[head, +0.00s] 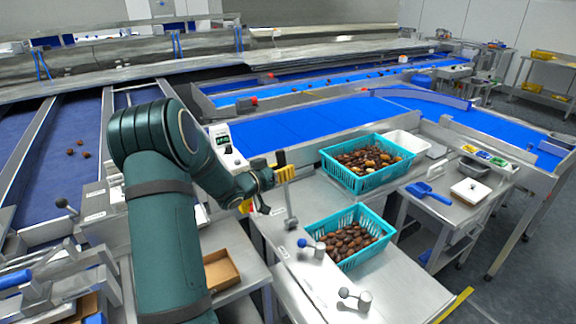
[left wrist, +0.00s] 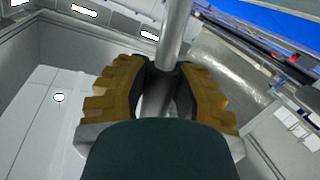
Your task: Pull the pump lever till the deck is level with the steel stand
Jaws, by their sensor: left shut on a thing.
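My left gripper (head: 284,175) is shut on the pump lever, a steel rod (left wrist: 172,40) with a dark top end (head: 281,157). In the left wrist view the rod passes between the yellow finger pads (left wrist: 158,98). The lever's shaft (head: 290,208) runs down below the fingers in the head view. A grey metal surface (head: 395,290), which looks like the deck, lies right of the lever under a teal crate of dates. The steel stand (head: 476,206) appears to be the one at right; their height difference is hard to tell. My right gripper is not in view.
Teal crates (head: 372,190) (head: 352,262) hold dates. A blue scoop (head: 428,192) and a white-topped box (head: 470,192) lie on the stand. A blue belt (head: 300,126) runs behind. A blue-knobbed lever (head: 312,247) and a cardboard tray (head: 221,271) are near my arm.

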